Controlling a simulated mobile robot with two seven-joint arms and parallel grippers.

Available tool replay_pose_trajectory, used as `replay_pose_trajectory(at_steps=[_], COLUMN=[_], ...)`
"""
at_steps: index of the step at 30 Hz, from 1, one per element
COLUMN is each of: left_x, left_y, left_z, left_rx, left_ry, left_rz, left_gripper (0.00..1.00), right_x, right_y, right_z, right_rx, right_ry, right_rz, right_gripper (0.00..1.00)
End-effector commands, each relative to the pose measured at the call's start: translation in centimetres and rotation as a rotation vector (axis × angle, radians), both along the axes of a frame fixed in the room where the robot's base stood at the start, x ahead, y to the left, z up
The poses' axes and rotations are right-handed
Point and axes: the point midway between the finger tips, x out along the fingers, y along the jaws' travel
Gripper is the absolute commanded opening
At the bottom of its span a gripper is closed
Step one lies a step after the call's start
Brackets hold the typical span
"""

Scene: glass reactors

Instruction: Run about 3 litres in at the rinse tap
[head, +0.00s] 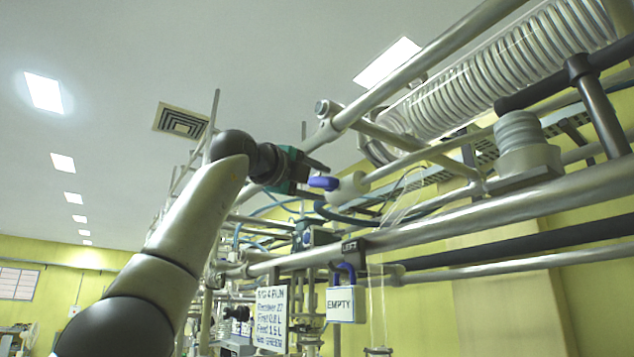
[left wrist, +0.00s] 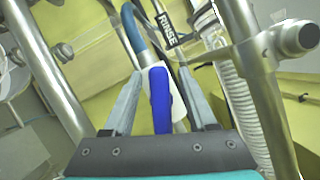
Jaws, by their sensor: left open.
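The rinse tap has a blue lever handle (head: 323,183) and a white body (head: 350,188). In the left wrist view the blue handle (left wrist: 160,100) stands in front of the white body (left wrist: 177,88), with a black RINSE label (left wrist: 167,28) above and a blue hose (left wrist: 135,32) behind. My left gripper (head: 314,179) is at the tap. In the left wrist view its jaws (left wrist: 161,78) are open, one finger on each side of the handle, with visible gaps. My right gripper is not in view. No liquid level can be read.
Metal frame pipes (head: 430,232) cross close around the tap. A coiled glass condenser (head: 500,70) is at the upper right. Free room lies left of my arm.

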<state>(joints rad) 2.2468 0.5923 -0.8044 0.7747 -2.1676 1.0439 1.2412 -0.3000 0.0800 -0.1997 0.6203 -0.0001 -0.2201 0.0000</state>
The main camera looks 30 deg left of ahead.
Motion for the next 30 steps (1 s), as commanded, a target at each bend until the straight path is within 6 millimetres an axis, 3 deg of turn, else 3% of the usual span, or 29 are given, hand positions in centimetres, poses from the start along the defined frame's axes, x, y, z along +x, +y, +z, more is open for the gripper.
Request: replay_pose_trajectory(at_steps=[8, 21, 30], left_x=[-1.5, -11.0, -14.8], left_y=[0.1, 0.3, 0.3], left_z=[-0.4, -1.8, -2.1], left_rx=[0.001, 0.000, 0.001], left_ry=[-0.004, -0.005, -0.001], left_rz=[0.001, -0.001, 0.000], left_gripper=[0.57, 0.57, 0.57], right_x=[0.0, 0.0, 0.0], right_y=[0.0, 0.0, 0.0], right_z=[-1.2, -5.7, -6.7], right_rx=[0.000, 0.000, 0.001], right_ry=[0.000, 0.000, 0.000], right_rz=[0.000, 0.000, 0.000], right_gripper=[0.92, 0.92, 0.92])
